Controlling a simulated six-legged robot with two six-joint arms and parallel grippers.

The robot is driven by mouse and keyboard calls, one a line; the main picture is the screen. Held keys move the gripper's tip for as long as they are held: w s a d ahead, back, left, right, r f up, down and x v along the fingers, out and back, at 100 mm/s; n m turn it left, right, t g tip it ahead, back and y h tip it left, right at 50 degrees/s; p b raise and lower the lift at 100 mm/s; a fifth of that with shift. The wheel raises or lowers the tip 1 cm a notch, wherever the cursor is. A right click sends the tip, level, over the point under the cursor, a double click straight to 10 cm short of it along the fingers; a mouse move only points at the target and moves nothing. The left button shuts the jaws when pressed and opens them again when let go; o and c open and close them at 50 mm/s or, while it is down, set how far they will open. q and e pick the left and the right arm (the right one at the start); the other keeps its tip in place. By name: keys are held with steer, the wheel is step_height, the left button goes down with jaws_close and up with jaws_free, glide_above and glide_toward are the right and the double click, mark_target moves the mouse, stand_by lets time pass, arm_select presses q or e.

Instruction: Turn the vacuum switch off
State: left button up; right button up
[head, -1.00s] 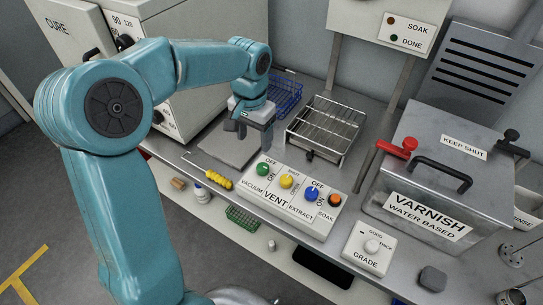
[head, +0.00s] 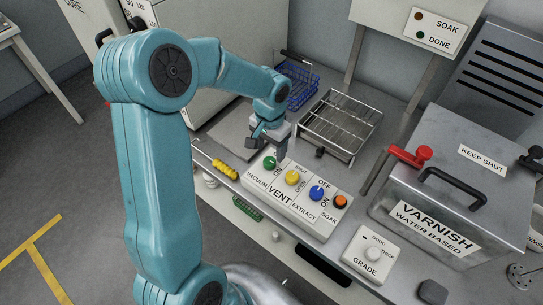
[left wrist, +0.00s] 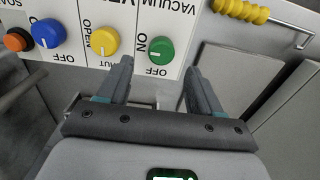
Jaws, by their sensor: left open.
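The vacuum switch is a green round knob (head: 269,162) at the left end of the white switch panel (head: 308,224). It also shows in the left wrist view (left wrist: 160,49), with ON and OFF labels beside it. My left gripper (head: 267,147) is open, pointing down just above and behind the knob. In the left wrist view its two fingers (left wrist: 160,76) stand apart, with the knob just beyond the tips and between them. I see no contact. My right gripper is in neither view.
Beside the green knob are the yellow vent knob (head: 292,178), blue extract knob (head: 317,193) and orange soak button (head: 340,202). A yellow-handled tool (head: 225,170) lies left of the panel. A wire rack (head: 341,125) and blue basket (head: 298,86) stand behind. The varnish tank (head: 437,230) is at right.

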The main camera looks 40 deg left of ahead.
mark_target(270, 160)
arm_select(q)
step_height(270, 160, down, 5)
steer(key=shift+a+r, duration=0.15)
steer(key=shift+f, duration=0.45)
steer(key=c, duration=1.1)
steer(key=shift+o, duration=0.2)
steer(key=shift+f, duration=0.1)
